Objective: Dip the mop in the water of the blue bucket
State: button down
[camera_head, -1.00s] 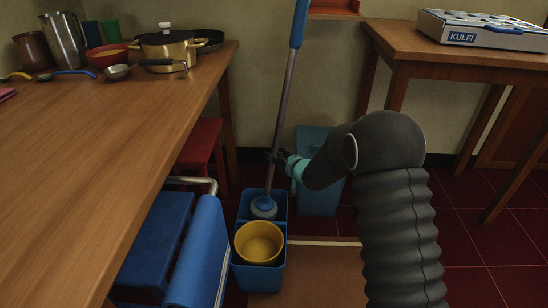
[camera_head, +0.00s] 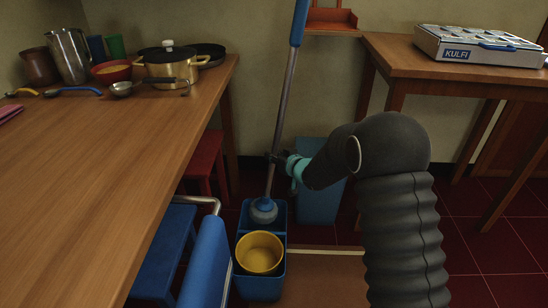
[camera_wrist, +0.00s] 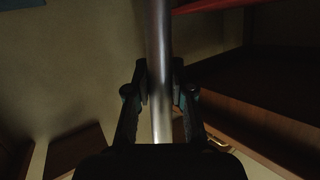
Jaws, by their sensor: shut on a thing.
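The mop has a grey metal pole with a blue upper grip (camera_head: 299,22) and a round grey-blue head (camera_head: 263,211). It stands nearly upright, leaning slightly right at the top. Its head is at the back compartment of the blue bucket (camera_head: 278,235); whether it touches water cannot be seen. A yellow tub (camera_head: 259,252) sits in the front part of the bucket. My gripper (camera_head: 274,158) is shut on the mop pole, above the bucket. In the wrist view, the two fingers (camera_wrist: 160,95) close around the metal pole (camera_wrist: 158,40).
A wooden counter (camera_head: 120,145) with pots and ladles runs along the left. A blue cart handle (camera_head: 206,262) and red stool (camera_head: 204,165) stand beside the bucket. A blue bin (camera_head: 319,195) is behind. A wooden table (camera_head: 440,65) with a KULFI box (camera_head: 480,48) stands right.

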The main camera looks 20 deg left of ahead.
aim_at(275, 139)
jog(key=shift+r+p, duration=1.65)
jog(key=shift+r, duration=1.95)
jog(key=shift+s, duration=0.1)
